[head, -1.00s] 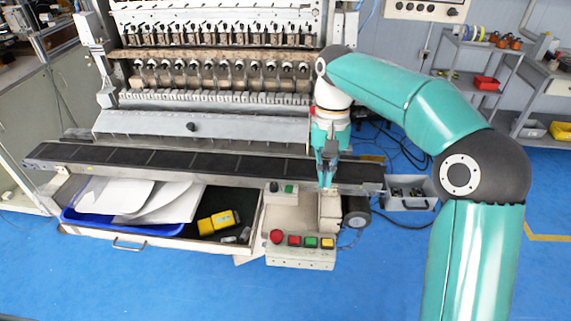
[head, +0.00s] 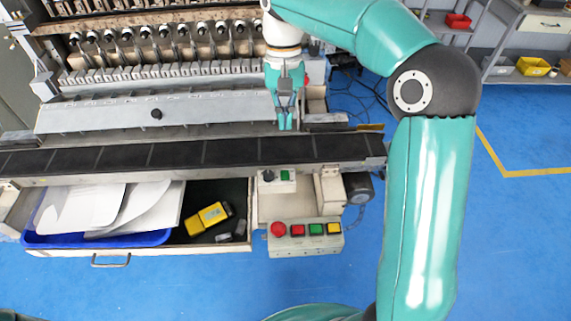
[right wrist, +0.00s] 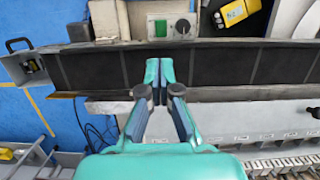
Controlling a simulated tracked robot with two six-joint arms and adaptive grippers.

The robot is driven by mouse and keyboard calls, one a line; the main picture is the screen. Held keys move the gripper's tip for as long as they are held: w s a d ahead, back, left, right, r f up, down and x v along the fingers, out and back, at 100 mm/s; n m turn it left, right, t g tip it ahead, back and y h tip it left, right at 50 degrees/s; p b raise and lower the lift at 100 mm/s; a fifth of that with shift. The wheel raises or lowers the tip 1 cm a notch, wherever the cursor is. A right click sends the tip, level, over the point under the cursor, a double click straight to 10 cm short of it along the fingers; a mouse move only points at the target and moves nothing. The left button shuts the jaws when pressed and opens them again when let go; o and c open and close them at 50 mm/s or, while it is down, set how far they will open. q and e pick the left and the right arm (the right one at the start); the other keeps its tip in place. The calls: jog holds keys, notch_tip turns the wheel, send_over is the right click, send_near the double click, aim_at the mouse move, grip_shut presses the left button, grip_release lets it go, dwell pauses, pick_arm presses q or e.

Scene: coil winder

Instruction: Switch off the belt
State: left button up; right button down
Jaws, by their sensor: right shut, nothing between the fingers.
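The belt (head: 200,153) is a long black conveyor running across the front of the machine. It also crosses the right wrist view (right wrist: 225,68). A small control box (head: 276,186) sits at its front edge, with a black knob (head: 268,175) and a green button (head: 285,175). In the right wrist view the box (right wrist: 171,16) shows the green button (right wrist: 160,28) and the black knob (right wrist: 183,27) beyond my fingertips. My right gripper (head: 286,122) is shut and empty, pointing down near the belt's far edge. My left gripper is not in view.
A lower panel (head: 305,244) carries a red mushroom button (head: 278,229) and red, green and yellow buttons. A drawer left of it holds a blue tray (head: 100,241) with white sheets and a yellow device (head: 207,218). The winder's spindles stand behind the belt.

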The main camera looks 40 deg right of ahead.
aim_at(287, 177)
jog(key=x, duration=1.3)
jog(key=shift+s+f+p, duration=0.3)
jog(key=shift+f+p, duration=0.05)
jog(key=shift+p, duration=0.05)
